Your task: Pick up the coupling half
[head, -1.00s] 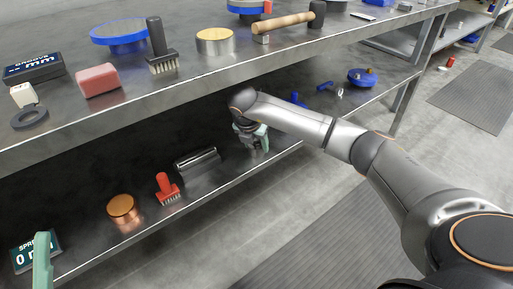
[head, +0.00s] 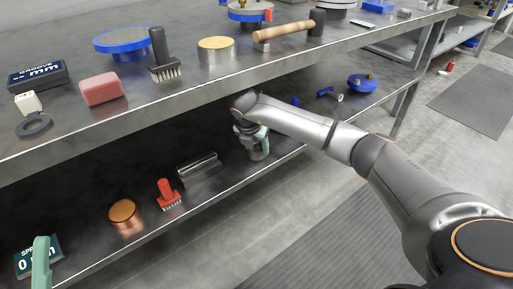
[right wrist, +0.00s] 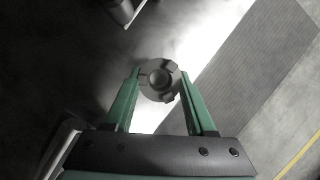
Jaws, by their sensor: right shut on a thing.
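The coupling half is a grey round metal part with blocky teeth around a central hub. In the right wrist view the coupling half (right wrist: 160,79) sits between the green fingertips of my right gripper (right wrist: 160,88), which is shut on it. In the head view my right gripper (head: 256,143) is over the lower shelf near its front edge, with the grey part partly hidden between its fingers. I cannot tell whether the part still touches the shelf. One green finger of my left gripper (head: 41,264) shows at the bottom left; its opening is not visible.
On the lower shelf (head: 225,180) lie a dark metal bar (head: 198,168), a red brush (head: 168,194), a copper cylinder (head: 124,215) and a display sign (head: 36,256). A blue round part (head: 362,84) lies farther right. The upper shelf (head: 110,125) overhangs close above my right arm.

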